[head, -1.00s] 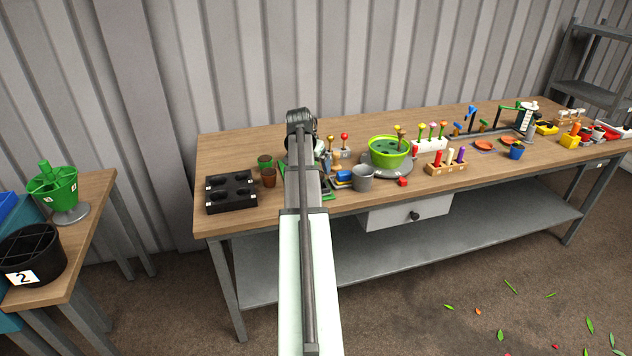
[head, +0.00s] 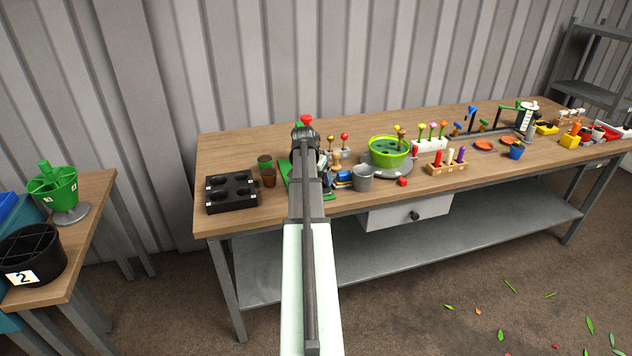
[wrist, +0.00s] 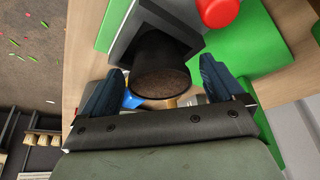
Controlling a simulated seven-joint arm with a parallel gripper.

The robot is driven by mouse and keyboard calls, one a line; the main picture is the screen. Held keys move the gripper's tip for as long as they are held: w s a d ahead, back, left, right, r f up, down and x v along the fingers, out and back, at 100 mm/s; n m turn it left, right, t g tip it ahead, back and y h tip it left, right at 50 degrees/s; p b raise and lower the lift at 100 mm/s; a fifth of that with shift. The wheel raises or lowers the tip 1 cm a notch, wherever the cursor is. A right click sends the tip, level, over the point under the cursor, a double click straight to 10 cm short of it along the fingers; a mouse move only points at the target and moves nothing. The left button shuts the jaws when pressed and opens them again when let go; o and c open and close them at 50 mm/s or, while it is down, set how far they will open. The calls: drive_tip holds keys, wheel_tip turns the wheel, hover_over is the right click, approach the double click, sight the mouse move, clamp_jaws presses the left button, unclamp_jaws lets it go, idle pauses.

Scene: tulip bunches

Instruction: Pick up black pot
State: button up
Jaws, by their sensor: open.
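The black pot (wrist: 160,66) is in the middle of the wrist view. Its round brown face points toward the camera, and its far end meets a dark, square-edged grey holder (wrist: 128,32) on a green base (wrist: 225,50). My gripper (wrist: 155,84) is open, with one dark blue finger on each side of the pot. Gaps show between the fingers and the pot, and nothing is gripped. In the head view my arm hides the pot and the fingers, over the left half of the bench.
A red knob (wrist: 218,12) is close beyond the right finger, and a blue item (wrist: 132,98) shows behind the left one. On the bench (head: 222,150), a black tray (head: 231,204) and small brown pots stand left of my arm. A grey bucket (head: 363,179) and a green bowl (head: 389,160) stand right.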

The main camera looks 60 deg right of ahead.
drive_tip(key=c, duration=1.3)
drive_tip(key=shift+o, duration=0.2)
wheel_tip(320, 180, up, 9)
drive_tip(key=shift+f, duration=0.1)
drive_tip(key=shift+w+r, duration=0.15)
drive_tip(key=shift+r, duration=0.2)
drive_tip(key=w+a+n+t, duration=0.2)
drive_tip(key=w+a+n, duration=0.4)
drive_tip(key=w+a, duration=1.7)
drive_tip(key=shift+w, duration=1)
drive_tip(key=shift+d, duration=0.1)
